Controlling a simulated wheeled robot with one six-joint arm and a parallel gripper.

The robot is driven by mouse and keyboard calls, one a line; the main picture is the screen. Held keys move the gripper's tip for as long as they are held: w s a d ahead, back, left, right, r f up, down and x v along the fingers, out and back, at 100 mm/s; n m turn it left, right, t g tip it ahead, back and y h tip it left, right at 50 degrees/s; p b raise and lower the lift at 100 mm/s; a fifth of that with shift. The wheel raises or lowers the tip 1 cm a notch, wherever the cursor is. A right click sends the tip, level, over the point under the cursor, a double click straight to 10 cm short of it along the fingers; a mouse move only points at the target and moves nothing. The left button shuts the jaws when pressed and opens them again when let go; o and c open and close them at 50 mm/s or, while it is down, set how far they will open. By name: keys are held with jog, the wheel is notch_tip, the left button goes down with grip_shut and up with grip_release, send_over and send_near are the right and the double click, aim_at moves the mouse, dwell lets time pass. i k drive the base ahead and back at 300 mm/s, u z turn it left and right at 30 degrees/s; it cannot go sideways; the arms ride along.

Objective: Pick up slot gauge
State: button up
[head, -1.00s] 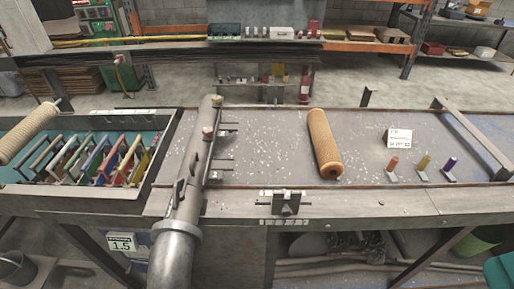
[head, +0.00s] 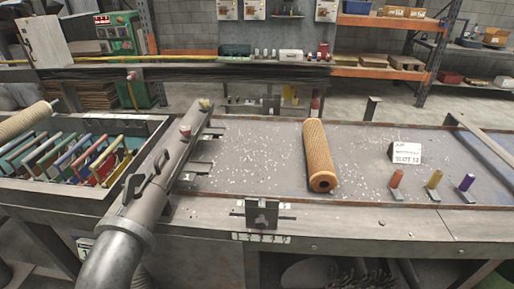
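Three small pieces stand in a row at the right end of the bench in the head view. Each has a coloured upright handle on a flat metal foot: one orange (head: 397,178), one yellow (head: 435,179), one purple (head: 467,182). A white card (head: 407,153) stands behind them; its bottom line seems to read "SLOT" and a number. They look like slot gauges, and I cannot tell which size each is. All three are upright on the bench, with nothing touching them. I cannot make out my gripper's fingers in this view.
A brown mesh tube (head: 319,157) lies on the bench left of the gauges. A grey pipe-like assembly rises at the left; I cannot tell if it is mine. A tray (head: 40,190) of coloured-handled tools is at far left. A dark clamp-like block (head: 262,215) sits at the front edge.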

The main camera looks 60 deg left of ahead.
aim_at(397, 178)
jog(key=z, duration=0.55)
jog(key=i, duration=0.75)
jog(key=u, duration=3.4)
